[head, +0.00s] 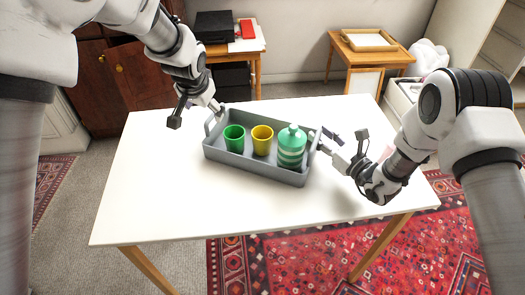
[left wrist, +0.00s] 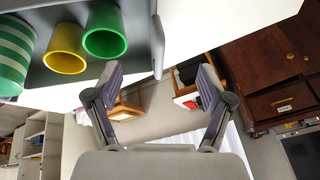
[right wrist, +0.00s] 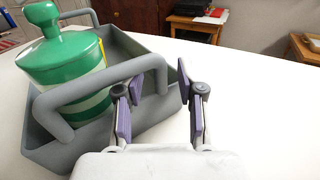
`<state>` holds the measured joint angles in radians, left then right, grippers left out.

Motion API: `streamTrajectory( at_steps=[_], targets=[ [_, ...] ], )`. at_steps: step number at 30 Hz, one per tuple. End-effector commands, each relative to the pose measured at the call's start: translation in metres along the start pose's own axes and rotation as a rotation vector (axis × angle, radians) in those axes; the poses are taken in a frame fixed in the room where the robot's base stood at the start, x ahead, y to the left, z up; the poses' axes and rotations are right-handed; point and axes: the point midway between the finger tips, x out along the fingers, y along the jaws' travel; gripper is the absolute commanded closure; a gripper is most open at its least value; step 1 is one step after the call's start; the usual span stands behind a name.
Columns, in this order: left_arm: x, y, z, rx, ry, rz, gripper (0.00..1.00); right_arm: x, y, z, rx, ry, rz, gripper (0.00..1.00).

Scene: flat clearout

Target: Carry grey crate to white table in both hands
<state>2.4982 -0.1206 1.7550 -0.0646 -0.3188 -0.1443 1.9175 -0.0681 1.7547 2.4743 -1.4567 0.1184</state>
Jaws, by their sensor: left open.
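The grey crate (head: 240,166) stands upright on the white table (head: 170,205). It holds a green cup (head: 234,139), a yellow cup (head: 262,139) and a green striped jar (head: 291,150). My left gripper (head: 217,106) is open at the crate's left end; in the left wrist view the crate's end handle (left wrist: 158,45) shows ahead, between the open fingertips (left wrist: 160,78). My right gripper (head: 328,141) is at the right end. In the right wrist view its fingers (right wrist: 158,82) are apart, with the near handle (right wrist: 100,85) partly behind one finger. Whether either gripper touches a handle is unclear.
The table top is bare around the crate. Behind it stand a small wooden table with a black box (head: 215,26) and a side table with a wooden tray (head: 369,40). A brown cabinet (head: 120,75) is at the back left. A red patterned rug (head: 300,255) lies below.

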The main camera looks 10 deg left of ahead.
Motion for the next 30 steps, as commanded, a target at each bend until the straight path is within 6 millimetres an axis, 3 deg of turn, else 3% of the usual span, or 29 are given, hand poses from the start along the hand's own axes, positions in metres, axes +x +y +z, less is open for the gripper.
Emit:
streamTrajectory(
  at_steps=[3, 6, 15, 18, 19, 30],
  targets=[
    [-0.027, 0.0, -0.001, 0.001, 0.002, -0.001, 0.19, 0.0, 0.0, 0.001, 0.0, -0.002, 0.0, 0.62],
    [-0.04, 0.0, 0.0, 0.001, 0.001, -0.001, 0.19, 0.0, 0.0, 0.001, -0.001, -0.002, 0.0, 0.62],
    [-0.045, 0.0, 0.0, 0.001, -0.001, 0.0, 0.19, 0.0, 0.0, 0.001, -0.001, -0.003, 0.0, 0.62],
    [-0.045, 0.0, 0.0, 0.001, -0.001, 0.0, 0.19, 0.0, 0.0, 0.001, -0.001, -0.003, 0.0, 0.26],
    [-0.045, 0.0, 0.0, 0.001, -0.001, 0.0, 0.19, 0.0, 0.0, 0.001, -0.001, -0.003, 0.0, 0.2],
    [-0.044, 0.0, 0.0, 0.001, -0.001, 0.0, 0.19, -0.004, -0.001, 0.001, 0.0, -0.002, -0.001, 0.2]
  ],
)
